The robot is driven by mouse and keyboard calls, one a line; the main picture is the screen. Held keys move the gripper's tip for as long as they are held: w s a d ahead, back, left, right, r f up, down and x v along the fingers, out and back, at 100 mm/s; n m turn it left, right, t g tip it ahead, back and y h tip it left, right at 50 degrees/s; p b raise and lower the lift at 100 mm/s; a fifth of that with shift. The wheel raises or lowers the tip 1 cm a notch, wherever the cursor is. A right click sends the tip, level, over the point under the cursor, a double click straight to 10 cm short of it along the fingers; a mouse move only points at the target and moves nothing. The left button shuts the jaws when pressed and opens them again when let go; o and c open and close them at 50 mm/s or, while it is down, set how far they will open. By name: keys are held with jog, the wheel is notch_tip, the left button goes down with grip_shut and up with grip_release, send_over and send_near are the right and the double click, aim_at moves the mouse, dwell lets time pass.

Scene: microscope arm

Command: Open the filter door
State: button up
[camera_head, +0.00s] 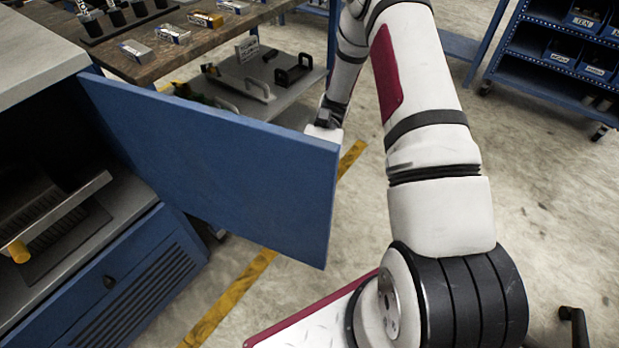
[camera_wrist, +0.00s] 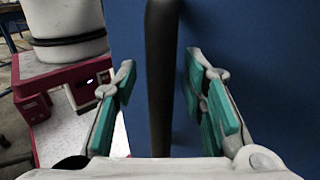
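The blue filter door (camera_head: 215,160) stands swung wide open from the cabinet on the left in the head view. Its flat blue face also fills much of the wrist view (camera_wrist: 265,50). A dark upright bar handle (camera_wrist: 161,75) stands in front of that face. My gripper (camera_wrist: 161,78) is open, with one green-padded finger on each side of the handle and visible gaps to both. In the head view the fingers and the handle are hidden behind the door; only part of my wrist shows by its far top edge.
The cabinet interior holds a metal tray (camera_head: 50,215) with a yellow knob (camera_head: 18,250). A vented lower blue panel (camera_head: 135,285) is shut. A workbench (camera_head: 175,45) with small boxes stands behind the door. Blue shelving (camera_head: 560,50) is at the back right. The floor between is mostly clear.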

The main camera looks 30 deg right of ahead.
jog(key=v, duration=0.7)
jog(key=shift+w+d, duration=0.15)
jog(key=shift+w, duration=0.05)
jog(key=shift+r, duration=0.1)
dwell(0.4)
